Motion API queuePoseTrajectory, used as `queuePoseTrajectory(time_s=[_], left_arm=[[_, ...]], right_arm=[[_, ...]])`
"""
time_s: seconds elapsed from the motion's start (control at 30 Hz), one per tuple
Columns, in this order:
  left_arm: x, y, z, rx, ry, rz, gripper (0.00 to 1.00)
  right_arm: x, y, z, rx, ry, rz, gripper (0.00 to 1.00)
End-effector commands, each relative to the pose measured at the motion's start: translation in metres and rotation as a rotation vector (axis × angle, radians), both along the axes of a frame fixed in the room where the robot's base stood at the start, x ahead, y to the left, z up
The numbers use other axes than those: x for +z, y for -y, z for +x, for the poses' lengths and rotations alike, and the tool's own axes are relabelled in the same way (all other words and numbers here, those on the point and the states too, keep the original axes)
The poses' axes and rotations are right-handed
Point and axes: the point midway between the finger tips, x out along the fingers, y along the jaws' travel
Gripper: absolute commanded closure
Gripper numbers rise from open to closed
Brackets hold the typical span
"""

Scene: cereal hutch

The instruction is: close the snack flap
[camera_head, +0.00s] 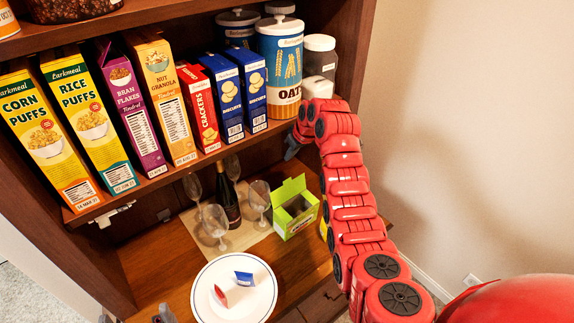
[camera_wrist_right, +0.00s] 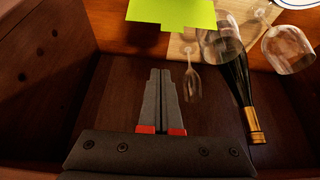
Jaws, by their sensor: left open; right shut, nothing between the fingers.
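The snack box (camera_head: 295,212) is a small green carton on the lower board, below the cereal shelf. Its top is open and a bright green flap (camera_head: 290,188) stands up at the back. In the right wrist view the green flap (camera_wrist_right: 170,12) shows at the top edge, apart from the fingers. My right gripper (camera_head: 291,147) is behind and above the box, just under the shelf, partly hidden by its own arm. Its fingers are shut and empty in the wrist view (camera_wrist_right: 165,72). My left gripper (camera_head: 135,316) is open at the bottom edge, mostly out of frame.
Wine glasses (camera_head: 215,222) and a dark bottle (camera_head: 229,203) stand left of the box. Cereal boxes (camera_head: 100,125) and canisters (camera_head: 281,70) fill the shelf above.

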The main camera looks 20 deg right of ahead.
Motion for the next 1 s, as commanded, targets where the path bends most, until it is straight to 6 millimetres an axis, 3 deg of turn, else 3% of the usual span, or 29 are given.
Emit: queuePoseTrajectory(time_s=[0.37, 0.63, 0.97, 1.0], left_arm=[[-0.006, 0.0, 0.0, 0.0, 0.0, 0.0, 0.0], [-0.027, 0.0, 0.0, 0.0, 0.0, 0.0, 0.0], [-0.054, 0.0, 0.0, 0.0, 0.0, 0.0, 0.0], [-0.047, 0.0, 0.0, 0.0, 0.0, 0.0, 0.0]], right_arm=[[-0.045, -0.008, 0.018, 0.0, -0.007, 0.001, 1.0], [-0.077, -0.013, 0.032, 0.0, -0.003, 0.0, 1.0], [-0.092, -0.016, 0.041, -0.001, 0.0, 0.0, 1.0], [-0.087, -0.016, 0.041, -0.002, 0.002, -0.001, 1.0]])
